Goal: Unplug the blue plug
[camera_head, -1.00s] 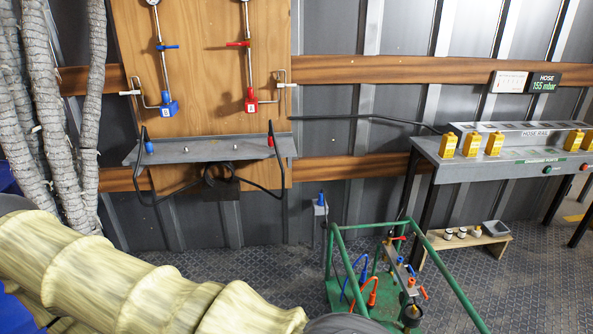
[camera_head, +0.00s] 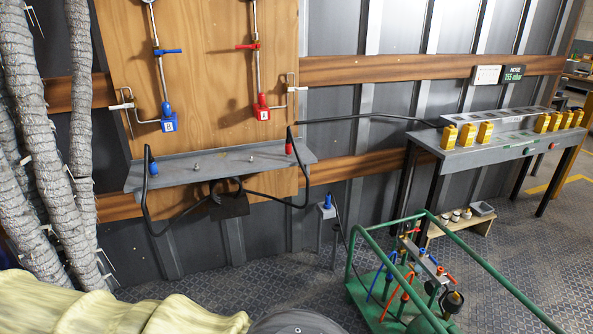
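A blue plug (camera_head: 153,166) on a black hose stands at the left end of the grey shelf (camera_head: 222,167), below the wooden panel. A second blue plug-like piece (camera_head: 325,203) sits on top of a short grey post right of the shelf. I cannot tell which of the two the task means. A blue fitting (camera_head: 168,116) with a label hangs at the lower end of the left pipe. A red plug (camera_head: 289,146) stands at the shelf's right end. My sleeved arm crosses the bottom left; my gripper is not in view.
A green cart frame (camera_head: 362,246) with valves and hoses stands at the lower right. A grey bench (camera_head: 480,145) with several yellow units stands behind it. Thick grey ducts (camera_head: 75,150) hang at the left. Bare floor shows below the shelf.

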